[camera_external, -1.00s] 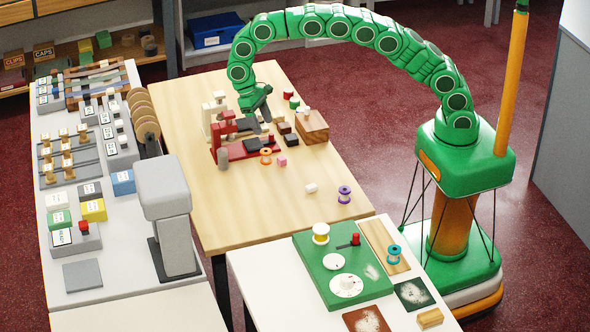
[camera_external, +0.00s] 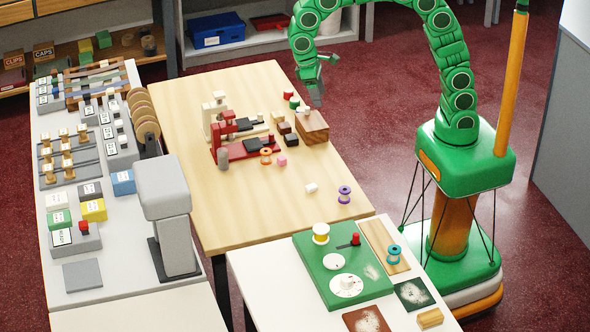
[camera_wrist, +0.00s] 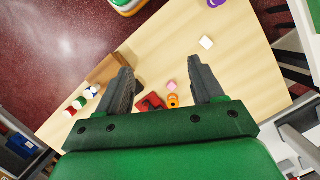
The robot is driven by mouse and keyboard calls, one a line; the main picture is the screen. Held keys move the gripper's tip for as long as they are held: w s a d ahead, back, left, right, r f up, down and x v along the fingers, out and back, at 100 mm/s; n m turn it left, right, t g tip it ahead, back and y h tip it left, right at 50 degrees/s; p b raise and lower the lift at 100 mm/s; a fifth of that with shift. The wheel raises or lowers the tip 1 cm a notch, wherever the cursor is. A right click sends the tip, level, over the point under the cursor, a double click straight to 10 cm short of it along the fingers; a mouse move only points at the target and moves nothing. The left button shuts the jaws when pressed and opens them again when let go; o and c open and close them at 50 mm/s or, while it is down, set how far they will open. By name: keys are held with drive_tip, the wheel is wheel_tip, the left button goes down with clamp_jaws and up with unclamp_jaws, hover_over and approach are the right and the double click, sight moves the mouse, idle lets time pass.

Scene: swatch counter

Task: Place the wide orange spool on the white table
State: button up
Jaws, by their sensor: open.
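The orange spool (camera_external: 265,157) stands on the wooden table beside the red press (camera_external: 246,150). In the wrist view the orange spool (camera_wrist: 173,102) shows low between my fingers, some way beyond them. The white table (camera_external: 250,283) is at the front, with a green board on it. My gripper (camera_external: 316,97) is open and empty, raised near the wooden table's right edge, up and to the right of the spool. Both fingers of my gripper (camera_wrist: 163,76) show apart in the wrist view.
A pink cube (camera_external: 281,161), a black block (camera_external: 291,140) and a wooden block (camera_external: 312,127) are near the spool. A purple spool (camera_external: 344,194) stands at the wooden table's right edge. The green board (camera_external: 312,292) carries a yellow spool (camera_external: 320,233); a teal spool (camera_external: 393,254) stands beside it.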

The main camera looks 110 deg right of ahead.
drive_tip(key=s+a+n, duration=0.2)
drive_tip(key=s+a, duration=0.1)
drive_tip(key=s, duration=1.3)
drive_tip(key=s+a+n+t+h, duration=0.1)
drive_tip(key=s+a+n, duration=0.2)
drive_tip(key=s, duration=1.3)
drive_tip(key=shift+a+r+n+h, duration=0.3)
drive_tip(key=shift+r, duration=0.1)
drive_tip(key=shift+s+a+f, duration=0.1)
drive_tip(key=shift+s, duration=0.2)
drive_tip(key=c, duration=0.3)
drive_tip(key=shift+w, duration=0.1)
drive_tip(key=shift+c, duration=0.2)
drive_tip(key=n+t, duration=0.2)
drive_tip(key=n, duration=0.4)
hover_over(265, 151)
drive_tip(key=f, duration=1.7)
drive_tip(key=shift+w+a+f, duration=0.1)
drive_tip(key=shift+a+f, duration=0.15)
drive_tip(key=shift+a, duration=0.05)
drive_tip(key=shift+w+d+f, duration=0.15)
drive_tip(key=shift+w+f, duration=0.05)
drive_tip(key=shift+f, duration=0.5)
drive_tip(key=shift+s+f, duration=0.2)
drive_tip(key=shift+f, duration=1.5)
drive_tip(key=shift+s+f, duration=0.15)
drive_tip(key=shift+f, duration=1.55)
